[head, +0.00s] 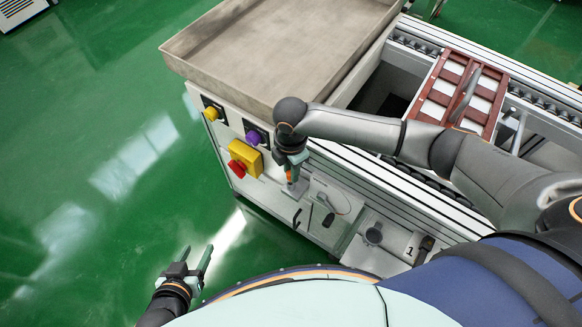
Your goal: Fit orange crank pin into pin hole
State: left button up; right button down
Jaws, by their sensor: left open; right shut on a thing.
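My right gripper (290,172) reaches in from the right and points down at the white front panel of the conveyor cabinet. It is shut on a small orange piece (289,176), which seems to be the crank pin; only a sliver of it shows between the fingers. Just below it, a small grey block (298,188) sticks out from the panel. I cannot make out the pin hole, nor whether the pin touches the block. My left gripper (190,264) is open and empty over the green floor, well away from the cabinet.
The panel carries a yellow knob (211,114), a purple knob (253,138) and a yellow box (247,156) with a red button (236,168). A grey tray (285,45) lies on top. A red crate (438,104) sits on the conveyor.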

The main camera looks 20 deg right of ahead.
pick_arm(q)
jog(key=shift+f+b, duration=0.6)
jog(key=shift+f, duration=0.05)
pick_arm(e)
jog(key=shift+f, duration=1.5)
jog(key=c, duration=0.6)
grip_release()
pick_arm(q)
jog(key=shift+r, duration=0.1)
jog(key=shift+s+a+r+y+p, duration=0.15)
jog(key=shift+s+a+p, duration=0.15)
jog(key=shift+a+p, duration=0.25)
jog(key=shift+s+a+f+y+p, duration=0.15)
jog(key=shift+s+a+p, duration=0.15)
jog(key=shift+a+p, duration=0.25)
pick_arm(e)
notch_tip(320, 180, up, 13)
jog(key=shift+f, duration=0.15)
pick_arm(q)
jog(key=shift+d+r, duration=0.1)
jog(key=shift+r, duration=0.05)
